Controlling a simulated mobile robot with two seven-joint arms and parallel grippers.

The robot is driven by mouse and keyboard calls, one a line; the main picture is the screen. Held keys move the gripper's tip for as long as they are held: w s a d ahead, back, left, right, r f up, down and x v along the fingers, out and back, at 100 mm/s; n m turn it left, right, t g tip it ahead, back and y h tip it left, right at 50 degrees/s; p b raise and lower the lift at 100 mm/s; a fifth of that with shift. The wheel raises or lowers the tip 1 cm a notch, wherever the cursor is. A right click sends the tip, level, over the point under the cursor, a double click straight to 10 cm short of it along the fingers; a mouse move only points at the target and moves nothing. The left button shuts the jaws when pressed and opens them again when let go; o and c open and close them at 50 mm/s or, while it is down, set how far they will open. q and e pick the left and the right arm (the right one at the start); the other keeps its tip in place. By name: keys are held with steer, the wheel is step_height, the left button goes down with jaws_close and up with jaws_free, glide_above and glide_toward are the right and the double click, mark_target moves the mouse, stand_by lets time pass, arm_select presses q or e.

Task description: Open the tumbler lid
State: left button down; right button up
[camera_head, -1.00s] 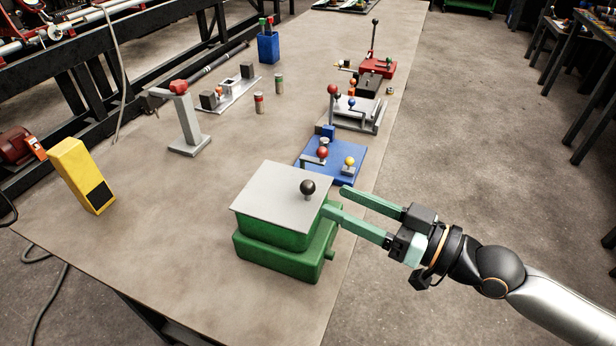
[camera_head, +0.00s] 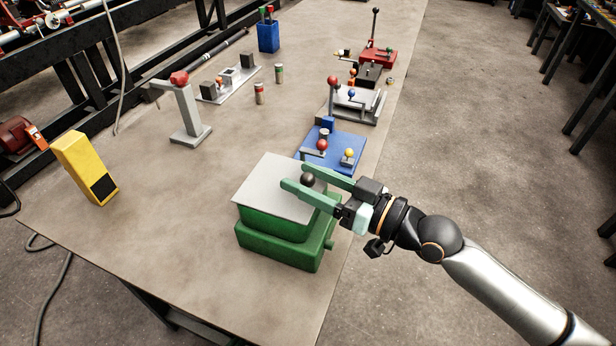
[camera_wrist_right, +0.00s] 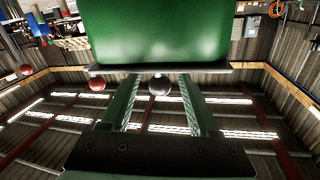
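The tumbler is a green box (camera_head: 279,246) with a flat grey lid (camera_head: 262,188) lying shut on top. A black ball knob (camera_head: 308,179) stands on the lid; it also shows in the wrist view (camera_wrist_right: 160,85). My right gripper (camera_head: 297,176) is open above the lid, with one green finger on each side of the knob. In the wrist view the knob sits between the fingers, with a gap visible on both sides. The knob's stem is hidden in the head view. My left gripper is not in view.
A yellow block (camera_head: 84,167) and a grey post with a red top (camera_head: 190,115) stand to the left. The table (camera_head: 165,230) is clear left of the box.

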jaws_close()
stand_by(1.3)
